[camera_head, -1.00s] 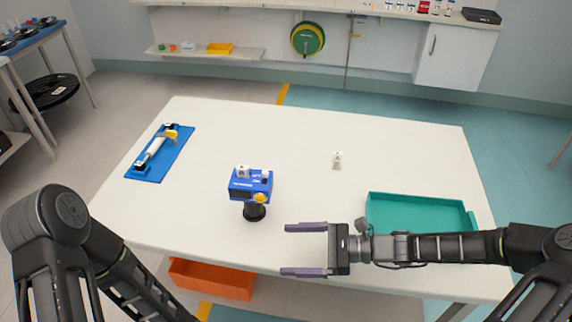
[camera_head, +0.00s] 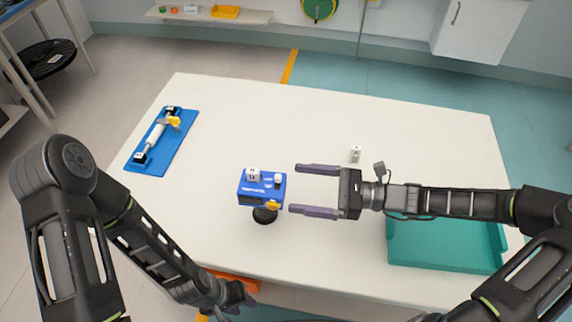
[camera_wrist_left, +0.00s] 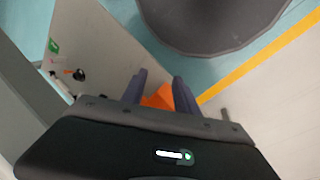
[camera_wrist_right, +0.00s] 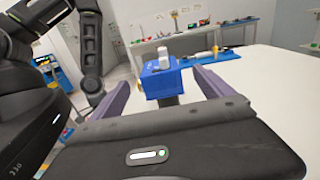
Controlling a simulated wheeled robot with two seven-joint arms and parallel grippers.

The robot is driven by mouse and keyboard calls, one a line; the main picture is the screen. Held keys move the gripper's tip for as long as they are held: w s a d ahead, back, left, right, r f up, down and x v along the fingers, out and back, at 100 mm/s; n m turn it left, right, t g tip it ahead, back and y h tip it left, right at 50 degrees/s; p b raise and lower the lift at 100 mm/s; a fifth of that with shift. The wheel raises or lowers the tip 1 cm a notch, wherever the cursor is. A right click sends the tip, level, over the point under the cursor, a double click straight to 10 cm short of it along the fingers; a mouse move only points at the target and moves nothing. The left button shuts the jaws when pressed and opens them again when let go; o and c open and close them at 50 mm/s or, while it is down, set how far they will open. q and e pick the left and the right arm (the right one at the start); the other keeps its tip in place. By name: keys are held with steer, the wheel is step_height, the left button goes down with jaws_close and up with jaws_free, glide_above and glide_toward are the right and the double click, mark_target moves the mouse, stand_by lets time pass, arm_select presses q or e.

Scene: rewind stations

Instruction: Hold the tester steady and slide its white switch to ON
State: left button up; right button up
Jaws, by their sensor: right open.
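The tester, a blue box (camera_head: 250,197) on a round black stand (camera_head: 264,216), stands near the table's front. A white lettered block (camera_head: 253,174), a small white piece that may be the switch (camera_head: 278,179) and a yellow knob (camera_head: 272,205) show on it. Its switch position is too small to read. My right gripper (camera_head: 296,188) is open and empty just right of the tester, its fingers pointing at it. In the right wrist view the tester (camera_wrist_right: 160,84) appears ahead between the fingers. My left gripper (camera_head: 245,295) is low at the table's front edge; its fingers (camera_wrist_left: 158,86) are apart and empty.
A teal tray (camera_head: 445,246) lies at the right, under my right arm. A white lettered block (camera_head: 355,154) stands behind my right gripper. A blue board with a white cylinder (camera_head: 145,160) lies at the left. An orange bin (camera_head: 232,279) is below the front edge. The table's back is clear.

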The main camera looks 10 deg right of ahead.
arm_select(q)
steer(key=s+a+r+n+g+y, duration=0.2)
steer(key=s+a+r+n+g, duration=0.25)
steer(key=a, duration=0.25)
steer(key=w+r+n+y, duration=0.2)
steer(key=w+r, duration=0.5)
steer(key=r, duration=0.5)
steer(key=w+d+r+n+t+h, duration=0.1)
steer(key=w+d+r+n, duration=0.1)
steer(key=w+d+r, duration=0.3)
steer(key=w+d+r+n+t+h, duration=0.1)
steer(key=w+d+r, duration=0.4)
steer(key=r, duration=0.5)
steer(key=w+d+r+n+t+h, duration=0.1)
steer(key=w+d+r+n+h, duration=0.1)
steer(key=w+d+r, duration=0.3)
steer(key=w+r+n, duration=0.1)
steer(key=w+r, duration=0.2)
steer(key=shift+r+n, duration=0.3)
steer(key=shift+n, duration=0.05)
steer(key=shift+t, duration=0.25)
